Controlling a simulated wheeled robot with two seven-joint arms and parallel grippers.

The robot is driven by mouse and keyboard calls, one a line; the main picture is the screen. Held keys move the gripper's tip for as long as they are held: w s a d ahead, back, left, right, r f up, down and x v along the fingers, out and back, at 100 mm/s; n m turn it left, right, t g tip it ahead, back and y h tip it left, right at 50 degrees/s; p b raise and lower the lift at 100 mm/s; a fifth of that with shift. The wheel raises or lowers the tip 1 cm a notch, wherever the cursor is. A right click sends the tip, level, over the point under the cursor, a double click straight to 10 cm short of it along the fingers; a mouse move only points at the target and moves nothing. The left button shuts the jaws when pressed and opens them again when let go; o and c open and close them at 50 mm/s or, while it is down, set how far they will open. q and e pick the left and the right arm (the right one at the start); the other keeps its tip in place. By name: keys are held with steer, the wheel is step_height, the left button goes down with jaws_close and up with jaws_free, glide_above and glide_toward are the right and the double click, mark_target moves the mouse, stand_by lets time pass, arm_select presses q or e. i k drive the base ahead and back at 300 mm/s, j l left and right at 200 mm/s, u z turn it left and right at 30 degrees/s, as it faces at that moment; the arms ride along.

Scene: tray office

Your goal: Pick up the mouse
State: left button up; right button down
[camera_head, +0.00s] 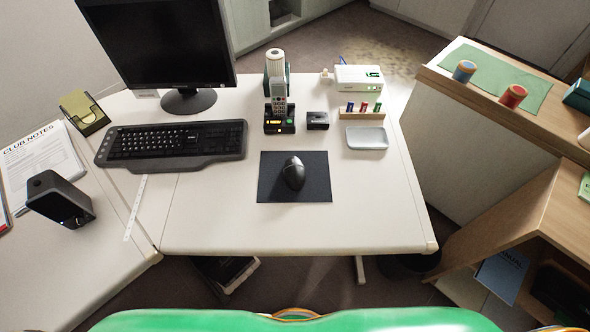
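The black mouse (293,173) rests on a dark square mouse pad (318,190). The pad lies flat near the middle of the white desk (220,225). Nothing touches the mouse from above, and its whole top shows. Neither of my grippers shows in the head view.
A black keyboard (172,142) and monitor (160,45) stand left of the pad. Behind it are a cordless phone (279,105), a small black box (317,120) and a grey tray (366,138). The desk in front of the pad is clear. A wooden shelf (520,205) stands at right.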

mark_target(294, 175)
steer(key=k+l, duration=0.15)
steer(key=l, duration=0.2)
steer(key=k+l+z, duration=0.1)
steer(key=l, duration=0.25)
steer(key=k+l, duration=0.15)
steer(key=l, duration=0.2)
steer(key=k+l, duration=0.1)
steer(key=l, duration=0.25)
steer(key=z, duration=0.05)
